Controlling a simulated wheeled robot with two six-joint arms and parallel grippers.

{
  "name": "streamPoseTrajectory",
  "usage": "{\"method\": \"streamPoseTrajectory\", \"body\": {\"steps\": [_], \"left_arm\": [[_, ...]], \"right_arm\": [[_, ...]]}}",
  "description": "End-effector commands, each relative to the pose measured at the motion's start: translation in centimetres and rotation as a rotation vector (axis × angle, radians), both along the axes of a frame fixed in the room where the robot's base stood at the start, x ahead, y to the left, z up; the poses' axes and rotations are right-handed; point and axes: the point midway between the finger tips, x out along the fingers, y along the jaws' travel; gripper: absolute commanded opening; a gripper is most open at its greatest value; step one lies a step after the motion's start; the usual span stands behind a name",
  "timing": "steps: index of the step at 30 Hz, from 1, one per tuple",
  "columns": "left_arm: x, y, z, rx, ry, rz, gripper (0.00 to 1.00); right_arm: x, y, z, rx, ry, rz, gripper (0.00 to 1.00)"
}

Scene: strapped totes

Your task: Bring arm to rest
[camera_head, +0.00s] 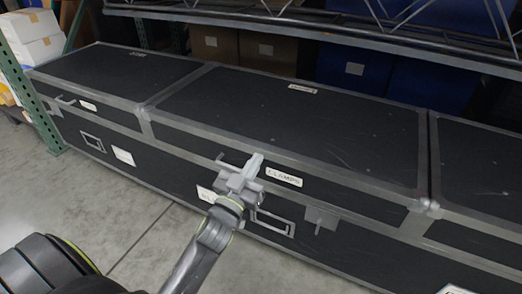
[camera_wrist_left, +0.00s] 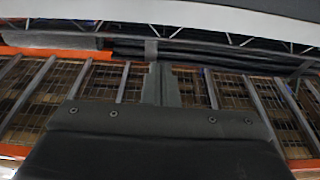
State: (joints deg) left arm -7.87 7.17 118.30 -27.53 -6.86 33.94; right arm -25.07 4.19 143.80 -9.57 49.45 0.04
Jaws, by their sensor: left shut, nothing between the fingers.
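My left gripper (camera_head: 252,164) is in front of the long black case (camera_head: 290,110) with grey metal edging, near its upper front edge and just left of the "CLAMPS" label (camera_head: 285,175). Its fingers are shut and empty. Whether it touches the case cannot be told. My left arm reaches up to it from the bottom of the head view. In the left wrist view the closed fingers (camera_wrist_left: 162,84) point up, with shelving beyond. My right gripper is in neither view.
A metal shelf beam (camera_head: 330,34) runs above and behind the cases. Blue bins (camera_head: 432,86) and brown boxes (camera_head: 212,42) stand behind. A green rack post (camera_head: 36,92) and white boxes (camera_head: 32,38) are at left. Bare concrete floor (camera_head: 75,205) lies at left front.

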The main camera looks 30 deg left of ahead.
Motion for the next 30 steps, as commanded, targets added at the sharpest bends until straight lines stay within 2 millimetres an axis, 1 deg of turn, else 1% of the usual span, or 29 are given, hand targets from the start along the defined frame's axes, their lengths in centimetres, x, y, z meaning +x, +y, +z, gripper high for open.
{"method": "streamPoseTrajectory", "body": {"steps": [1,3,7,11,16,19,20,23,26,27,30], "left_arm": [[-0.9,0.0,-0.4,-0.001,0.001,0.001,0.00],[-1.9,-0.1,-0.7,-0.001,0.001,0.001,0.00],[-3.1,-0.2,-1.1,0.000,-0.001,0.000,0.00],[-3.7,-0.2,-1.2,0.000,-0.003,0.000,0.00],[-3.8,-0.2,-1.2,0.001,-0.004,-0.001,0.00],[-4.2,-0.5,-0.4,0.011,-0.033,-0.013,0.00],[-4.5,-0.7,0.1,0.020,-0.052,-0.021,0.00],[-6.3,-1.9,3.1,0.063,-0.172,-0.062,0.00],[-9.6,-3.3,7.5,0.126,-0.363,-0.103,0.00],[-11.1,-3.8,9.2,0.150,-0.444,-0.112,0.00],[-14.9,-4.6,12.7,0.202,-0.627,-0.115,0.00]], "right_arm": [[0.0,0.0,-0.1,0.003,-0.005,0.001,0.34],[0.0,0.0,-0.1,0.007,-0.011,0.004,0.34],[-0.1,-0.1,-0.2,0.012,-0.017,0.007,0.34],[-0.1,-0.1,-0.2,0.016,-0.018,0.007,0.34],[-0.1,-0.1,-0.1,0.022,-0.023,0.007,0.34],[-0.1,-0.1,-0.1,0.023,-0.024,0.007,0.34],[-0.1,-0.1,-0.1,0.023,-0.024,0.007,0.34],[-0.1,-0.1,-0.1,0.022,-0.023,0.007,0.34],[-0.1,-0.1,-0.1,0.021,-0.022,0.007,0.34],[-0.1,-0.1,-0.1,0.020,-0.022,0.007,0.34],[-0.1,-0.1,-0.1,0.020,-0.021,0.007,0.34]]}}
